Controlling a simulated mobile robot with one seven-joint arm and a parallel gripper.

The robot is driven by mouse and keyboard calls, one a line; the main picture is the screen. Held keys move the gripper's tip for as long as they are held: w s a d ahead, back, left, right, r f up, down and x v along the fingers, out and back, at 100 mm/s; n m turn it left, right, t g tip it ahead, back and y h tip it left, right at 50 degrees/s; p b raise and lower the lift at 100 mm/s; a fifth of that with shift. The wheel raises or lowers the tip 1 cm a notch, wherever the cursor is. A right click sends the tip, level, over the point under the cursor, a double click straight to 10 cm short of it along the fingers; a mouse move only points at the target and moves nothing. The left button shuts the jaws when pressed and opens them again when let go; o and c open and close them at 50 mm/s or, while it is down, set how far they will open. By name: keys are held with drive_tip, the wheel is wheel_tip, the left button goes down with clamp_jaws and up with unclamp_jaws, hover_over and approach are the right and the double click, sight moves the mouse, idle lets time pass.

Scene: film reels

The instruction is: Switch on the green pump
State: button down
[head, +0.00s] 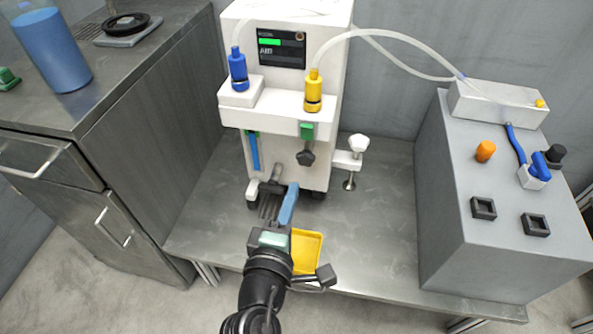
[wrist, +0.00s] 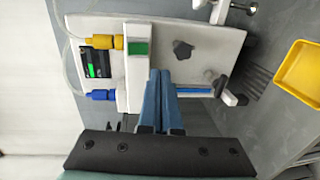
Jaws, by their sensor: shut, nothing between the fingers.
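The white machine (head: 287,100) stands upright on the metal bench. It has a dark screen (head: 282,48) with a green bar, a green block (head: 307,131) under the yellow connector and another green piece (head: 252,133) at left. In the wrist view the first green block (wrist: 138,48) shows beside my fingertips. A dark knob (head: 306,157) sits below it on the front. I cannot tell which part is the green pump. My gripper (head: 293,188) is shut and empty, its blue fingers pointing at the machine's lower front. In the wrist view the fingertips (wrist: 161,72) partly cover the front.
A yellow tray (head: 307,250) lies beside my gripper. A blue connector (head: 238,70) and yellow connector (head: 313,92) with tubes sit on the machine's ledge. A white clamp (head: 352,158) juts out at its right. A grey box (head: 490,185) stands right. Bench between them is mostly clear.

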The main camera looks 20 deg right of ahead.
drive_tip(key=s, duration=0.1)
drive_tip(key=s+a, duration=0.2)
drive_tip(key=shift+f, duration=0.25)
idle(0.4)
drive_tip(key=w+a+r+m+t+y, duration=0.1)
drive_tip(key=w+r+m+t, duration=0.15)
drive_tip(key=r, duration=0.65)
drive_tip(key=w+a+r+m+t+y, duration=0.1)
drive_tip(key=a+r+m+t, duration=0.15)
drive_tip(key=r, duration=0.75)
drive_tip(key=w+r+m+t+y, duration=0.1)
drive_tip(key=w+r+m+t, duration=0.15)
drive_tip(key=r, duration=0.65)
drive_tip(key=s+a+r+m+t+y, duration=0.15)
drive_tip(key=s+r, duration=0.25)
drive_tip(key=r, duration=0.4)
drive_tip(key=s+a+r+m+t+y+p, duration=0.1)
drive_tip(key=s+a+r+t+y, duration=0.2)
drive_tip(key=r, duration=0.4)
drive_tip(key=s+a+r+m+t+y, duration=0.1)
drive_tip(key=s+a+r+t+y, duration=0.2)
drive_tip(key=r, duration=0.5)
wheel_tip(320, 180, up, 33)
drive_tip(key=g+h+p, duration=0.1)
drive_tip(key=p, duration=3.3)
drive_tip(key=shift+s+r, duration=0.15)
drive_tip(key=shift+s, duration=0.1)
